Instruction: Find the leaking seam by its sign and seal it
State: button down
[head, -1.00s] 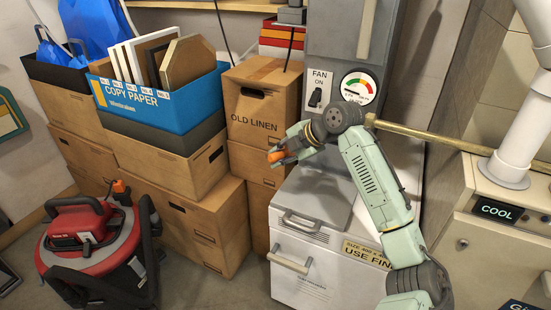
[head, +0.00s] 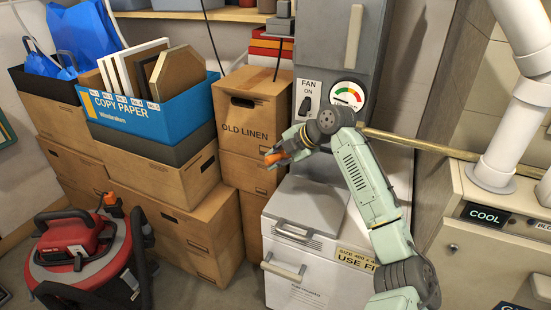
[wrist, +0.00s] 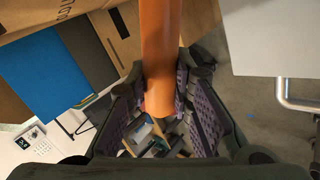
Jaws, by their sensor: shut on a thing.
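My gripper (head: 278,155) is shut on an orange cylinder (head: 272,159), held in front of the linen box and above the white cabinet. In the wrist view the orange cylinder (wrist: 160,45) sits between the two purple-padded fingers. A grey furnace cabinet (head: 340,40) stands behind my arm, with a fan switch (head: 305,107) and a dial gauge (head: 347,95) on its front. A brass-coloured pipe (head: 430,147) runs right from behind my arm. A white duct (head: 515,120) with jointed sections rises at the right. I cannot make out any leak sign.
A white cabinet (head: 290,235) with a handle stands below my arm. Cardboard boxes (head: 195,225) and a blue copy paper box (head: 150,120) are stacked left. A beige unit (head: 450,225) with a "COOL" label is at right.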

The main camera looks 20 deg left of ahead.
jog(key=shift+w, duration=0.4)
jog(key=shift+d, duration=0.1)
jog(key=shift+d+r, duration=0.15)
jog(key=shift+d, duration=0.95)
jog(key=shift+a, duration=0.1)
jog(key=shift+a+p, duration=0.3)
jog(key=shift+a, duration=1.8)
